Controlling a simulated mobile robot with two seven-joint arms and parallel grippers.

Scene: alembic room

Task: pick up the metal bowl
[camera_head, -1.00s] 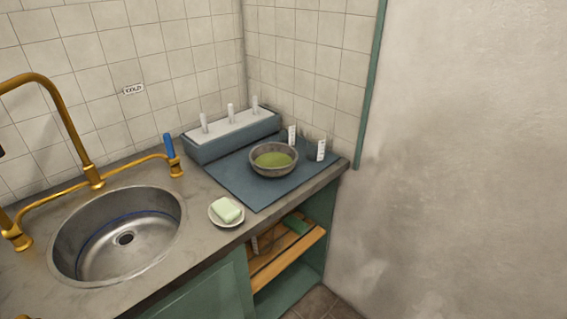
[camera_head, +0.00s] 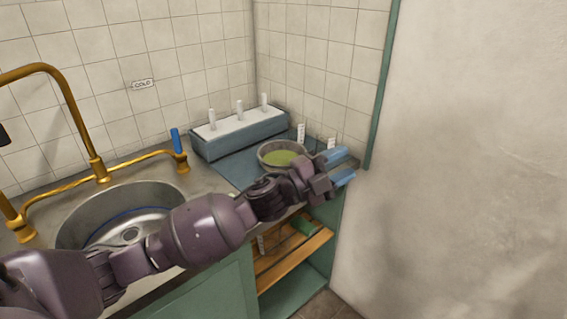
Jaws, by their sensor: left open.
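The metal bowl (camera_head: 264,158) stands upright on the blue-grey mat (camera_head: 232,168) near the corner of the counter. It holds something green. My left arm reaches in from the lower left and covers the bowl's front right side. My left gripper (camera_head: 341,168) is open, with its two blue fingertips apart and empty. It shows to the right of the bowl, over the counter's right end. I cannot tell whether the arm touches the bowl. My right gripper is not in view.
A blue-grey box with white pegs (camera_head: 240,133) stands behind the bowl. White tags (camera_head: 301,133) stand near the right wall. A sink (camera_head: 75,232) and brass tap (camera_head: 75,115) are at the left. Below the counter is an open wooden shelf (camera_head: 290,262).

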